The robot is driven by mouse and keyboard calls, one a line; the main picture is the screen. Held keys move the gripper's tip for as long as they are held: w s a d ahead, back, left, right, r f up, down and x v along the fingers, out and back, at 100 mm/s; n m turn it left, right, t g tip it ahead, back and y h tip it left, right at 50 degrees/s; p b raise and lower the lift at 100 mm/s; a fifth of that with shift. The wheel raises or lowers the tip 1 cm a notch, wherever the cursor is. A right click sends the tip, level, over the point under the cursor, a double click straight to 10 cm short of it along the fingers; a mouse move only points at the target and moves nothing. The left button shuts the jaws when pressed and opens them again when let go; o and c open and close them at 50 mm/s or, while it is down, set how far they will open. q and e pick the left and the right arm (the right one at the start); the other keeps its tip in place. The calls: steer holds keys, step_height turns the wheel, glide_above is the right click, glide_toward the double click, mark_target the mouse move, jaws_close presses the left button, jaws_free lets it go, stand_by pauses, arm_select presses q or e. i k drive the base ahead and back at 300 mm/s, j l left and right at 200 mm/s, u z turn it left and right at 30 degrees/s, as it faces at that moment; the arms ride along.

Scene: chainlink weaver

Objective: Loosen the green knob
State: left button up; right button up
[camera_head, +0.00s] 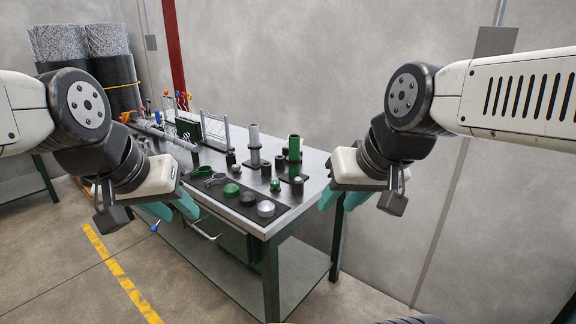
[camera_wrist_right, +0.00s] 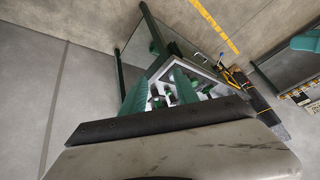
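Several green parts stand on the workbench (camera_head: 315,163) in the head view. A low, round green cap (camera_head: 231,190) sits on the dark mat near the front edge, and a small green ball-topped piece (camera_head: 275,185) stands to its right. I cannot tell which one is the green knob. My left gripper (camera_head: 172,209) hangs at the bench's front left, its teal fingers apart and apparently empty. My right gripper (camera_head: 342,197) is off the bench's right end, clear of the parts. The right wrist view shows its two fingers (camera_wrist_right: 160,92) spread with nothing held.
Upright grey (camera_head: 254,146) and green cylinders (camera_head: 294,150) stand at the bench's right. Chain-link mesh panels (camera_head: 214,128) and a grey bar (camera_head: 160,132) occupy the far left. A grey-topped round piece (camera_head: 266,208) sits at the front corner. A drawer handle (camera_head: 203,230) projects from the front.

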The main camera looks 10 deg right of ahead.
mark_target(275, 185)
steer(key=i+l, duration=0.15)
steer(key=i, duration=0.45)
steer(key=i+l, duration=0.15)
steer(key=i, duration=0.4)
